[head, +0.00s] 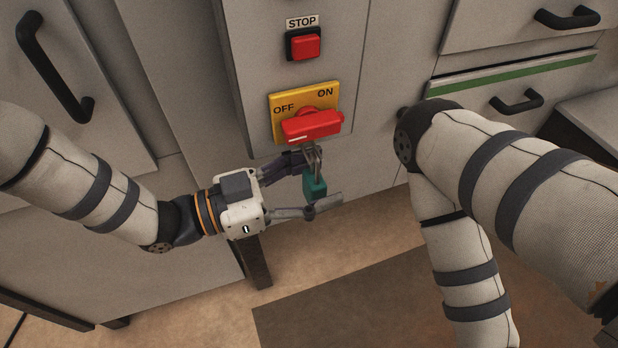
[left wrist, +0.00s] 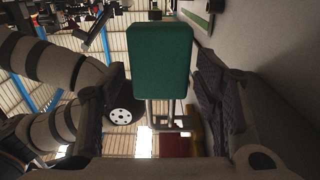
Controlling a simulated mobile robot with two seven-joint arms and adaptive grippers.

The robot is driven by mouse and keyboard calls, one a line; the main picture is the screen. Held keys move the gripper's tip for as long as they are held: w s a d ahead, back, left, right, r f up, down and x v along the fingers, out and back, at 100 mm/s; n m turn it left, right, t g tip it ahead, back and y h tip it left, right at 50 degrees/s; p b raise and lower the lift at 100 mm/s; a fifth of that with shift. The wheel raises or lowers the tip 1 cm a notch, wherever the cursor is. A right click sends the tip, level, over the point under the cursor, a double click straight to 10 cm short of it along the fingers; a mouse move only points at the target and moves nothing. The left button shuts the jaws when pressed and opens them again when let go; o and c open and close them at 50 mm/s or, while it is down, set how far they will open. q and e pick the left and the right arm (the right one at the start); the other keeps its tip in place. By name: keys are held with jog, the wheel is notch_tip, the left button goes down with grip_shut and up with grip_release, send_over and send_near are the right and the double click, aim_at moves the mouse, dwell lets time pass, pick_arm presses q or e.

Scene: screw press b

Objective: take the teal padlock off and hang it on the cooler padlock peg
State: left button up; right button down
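The teal padlock (head: 315,188) hangs by its metal shackle (head: 314,153) below the red switch handle (head: 312,126), which sits on a yellow OFF/ON plate (head: 275,112). My left gripper (head: 330,179) is open, one finger above and to the left of the padlock and one below it. In the left wrist view the teal body (left wrist: 160,60) is large between the two spread fingers (left wrist: 162,95), with gaps beside it. The shackle's lower part shows there too. My right arm is in the head view, but its gripper is outside the frame. I see no padlock peg.
A red STOP button (head: 305,46) is above the switch on the grey cabinet front. My right arm fills the right side. Floor (head: 200,285) shows below the cabinet.

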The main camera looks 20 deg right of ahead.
pick_arm(q)
jog(key=c, duration=1.1)
jog(key=o, duration=1.3)
jog(key=shift+o, duration=0.2)
jog(key=shift+a, duration=0.1)
